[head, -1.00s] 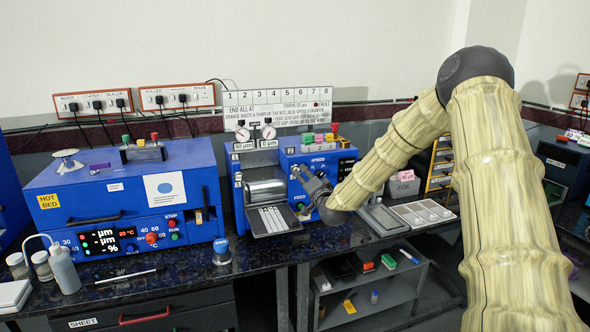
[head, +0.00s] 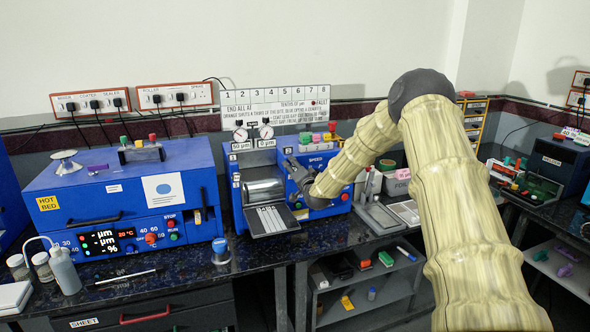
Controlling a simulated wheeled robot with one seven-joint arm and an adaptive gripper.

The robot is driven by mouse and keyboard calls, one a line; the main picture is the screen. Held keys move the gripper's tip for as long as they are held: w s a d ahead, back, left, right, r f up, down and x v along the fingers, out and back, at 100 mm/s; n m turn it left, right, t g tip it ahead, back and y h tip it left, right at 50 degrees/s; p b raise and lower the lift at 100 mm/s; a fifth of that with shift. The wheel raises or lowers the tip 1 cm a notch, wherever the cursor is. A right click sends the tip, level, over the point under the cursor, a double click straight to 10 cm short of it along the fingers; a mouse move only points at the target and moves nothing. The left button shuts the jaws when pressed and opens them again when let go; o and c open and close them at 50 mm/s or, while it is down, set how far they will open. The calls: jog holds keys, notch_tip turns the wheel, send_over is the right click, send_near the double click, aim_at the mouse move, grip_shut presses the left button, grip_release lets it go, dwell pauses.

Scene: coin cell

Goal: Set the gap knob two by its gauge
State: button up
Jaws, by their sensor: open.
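The roller machine is a blue box (head: 233,214) with a metal roller (head: 262,187) and a striped feed tray (head: 272,221) in front. Two round dial gauges stand on top, the left gauge (head: 240,135) over a label reading about 50 µm and the right gauge (head: 266,132) over one reading 0 µm. My gripper (head: 291,166) is open at the front of the machine, right of the roller. The gap knobs cannot be made out; my gripper and arm cover part of the machine's front.
A blue hot bed box (head: 130,190) stands left. A squeeze bottle (head: 63,270) and jars are at the bench's front left. A numbered board (head: 275,103) stands behind the machine. Grey trays (head: 378,218) lie right of it. An open shelf (head: 385,290) is below.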

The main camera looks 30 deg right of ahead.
jog(key=shift+c, duration=0.5)
jog(key=c, duration=0.9)
jog(key=shift+d, duration=0.2)
jog(key=shift+c, duration=0.2)
jog(key=shift+a, duration=0.15)
